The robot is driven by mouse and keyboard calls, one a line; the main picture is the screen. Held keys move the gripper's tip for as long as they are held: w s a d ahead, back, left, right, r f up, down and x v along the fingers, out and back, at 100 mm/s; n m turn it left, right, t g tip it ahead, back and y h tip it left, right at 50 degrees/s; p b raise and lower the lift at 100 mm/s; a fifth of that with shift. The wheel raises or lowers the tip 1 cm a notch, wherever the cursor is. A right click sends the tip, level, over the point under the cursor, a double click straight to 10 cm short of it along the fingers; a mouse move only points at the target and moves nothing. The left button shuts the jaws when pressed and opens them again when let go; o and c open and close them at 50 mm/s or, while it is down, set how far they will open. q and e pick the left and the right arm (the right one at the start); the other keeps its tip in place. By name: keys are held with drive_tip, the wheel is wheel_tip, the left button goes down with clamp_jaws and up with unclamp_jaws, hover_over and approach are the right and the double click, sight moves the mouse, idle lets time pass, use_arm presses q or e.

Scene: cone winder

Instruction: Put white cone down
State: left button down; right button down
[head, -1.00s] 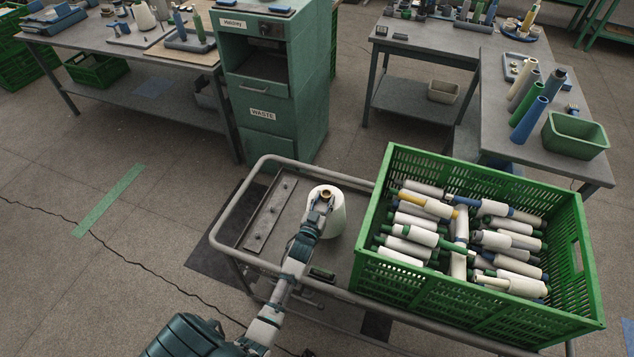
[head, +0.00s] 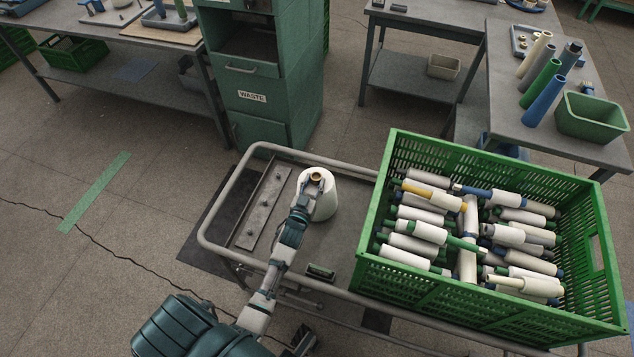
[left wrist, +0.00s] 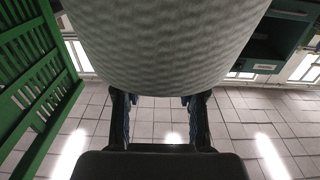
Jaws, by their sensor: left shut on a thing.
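The white cone (head: 322,207) is a large wound package with a tan tube end showing at its top. It is upright over the bare left part of the trolley deck, between a metal strip and the green crate. My left gripper (head: 317,187) is shut on the cone near its top, fingers on either side of the tube end. I cannot tell whether the cone's base touches the deck. In the left wrist view the cone (left wrist: 165,45) fills the upper middle, with the gripper's fingers (left wrist: 160,108) below it. My right gripper is not in view.
The trolley (head: 218,205) has a raised tubular rail. A flat metal strip (head: 265,208) lies on its deck at left. The green crate (head: 440,290) holds several wound bobbins and fills the right side. A green waste cabinet (head: 265,90) stands behind. Deck around the cone is partly bare.

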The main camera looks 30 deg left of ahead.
use_arm(q)
drive_tip(key=shift+a+f, duration=0.1)
drive_tip(key=shift+a, duration=0.3)
drive_tip(key=shift+d, duration=0.25)
drive_tip(key=c, duration=0.9)
unclamp_jaws()
drive_tip(key=shift+s+d, duration=0.1)
drive_tip(key=shift+d, duration=0.2)
drive_tip(key=shift+o, duration=1)
drive_tip(key=shift+d, duration=0.2)
drive_tip(key=shift+s+a, duration=0.15)
drive_tip(key=shift+a, duration=0.15)
drive_tip(key=p+v, duration=0.1)
drive_tip(key=v, duration=1)
drive_tip(key=shift+s+p, duration=0.3)
drive_tip(key=shift+p, duration=0.05)
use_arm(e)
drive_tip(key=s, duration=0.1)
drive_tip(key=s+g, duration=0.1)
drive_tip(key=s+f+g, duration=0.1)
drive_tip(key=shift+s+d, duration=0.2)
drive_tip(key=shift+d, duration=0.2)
